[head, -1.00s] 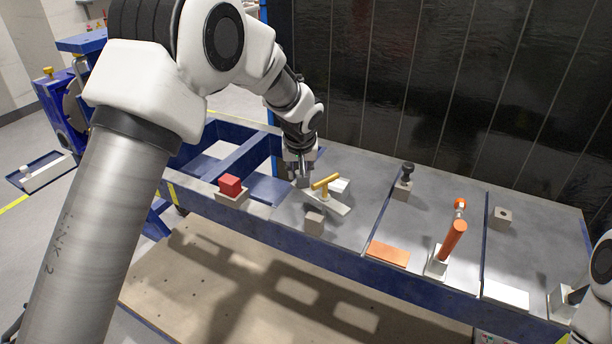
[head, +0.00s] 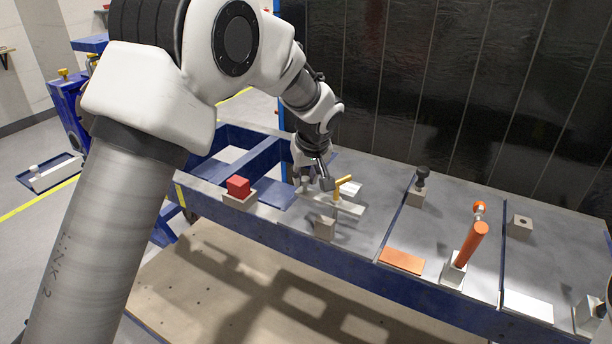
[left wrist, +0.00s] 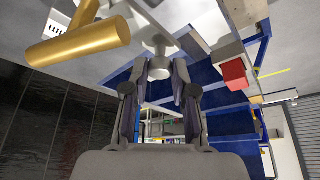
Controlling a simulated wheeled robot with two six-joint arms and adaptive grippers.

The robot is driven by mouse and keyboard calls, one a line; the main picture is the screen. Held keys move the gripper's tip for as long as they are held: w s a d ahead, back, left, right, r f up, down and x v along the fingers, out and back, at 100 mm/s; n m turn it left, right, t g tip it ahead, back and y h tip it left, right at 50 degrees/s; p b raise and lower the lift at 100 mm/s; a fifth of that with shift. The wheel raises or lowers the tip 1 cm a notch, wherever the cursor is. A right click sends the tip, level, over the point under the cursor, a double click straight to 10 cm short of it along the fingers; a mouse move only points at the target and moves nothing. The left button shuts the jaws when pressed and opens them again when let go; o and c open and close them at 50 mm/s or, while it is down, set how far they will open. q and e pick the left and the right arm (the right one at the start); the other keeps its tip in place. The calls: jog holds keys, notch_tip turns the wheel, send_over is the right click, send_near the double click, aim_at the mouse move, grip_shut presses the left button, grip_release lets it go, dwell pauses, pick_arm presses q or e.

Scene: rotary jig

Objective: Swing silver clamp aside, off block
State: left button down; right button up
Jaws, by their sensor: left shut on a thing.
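The silver clamp (head: 346,206) is a flat bar on the table, with a yellow T-handle (head: 343,186) standing on it and a small grey knob at its left end. My left gripper (head: 310,182) is at that end, shut on the knob. In the left wrist view the pale round knob (left wrist: 158,66) sits between my fingertips (left wrist: 160,72), with the yellow handle (left wrist: 80,40) close at upper left. A grey block (head: 325,228) stands in front of the bar, and a pale block (head: 350,189) shows behind the handle. I cannot tell whether the bar still overlaps either block.
A red cube (head: 238,186) sits on a grey holder at the left. To the right are a black-knobbed block (head: 419,190), an orange plate (head: 402,261) and an upright orange handle (head: 470,244). A dark wall (head: 460,90) rises behind the table.

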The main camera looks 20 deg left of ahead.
pick_arm(q)
jog(key=c, duration=1.2)
grip_release()
jog(key=shift+s+f, duration=0.15)
jog(key=shift+f, duration=0.2)
jog(key=shift+c, duration=0.2)
jog(key=shift+a, duration=0.1)
jog(key=shift+r, duration=0.2)
jog(key=v, duration=1.1)
jog(key=shift+r, duration=0.3)
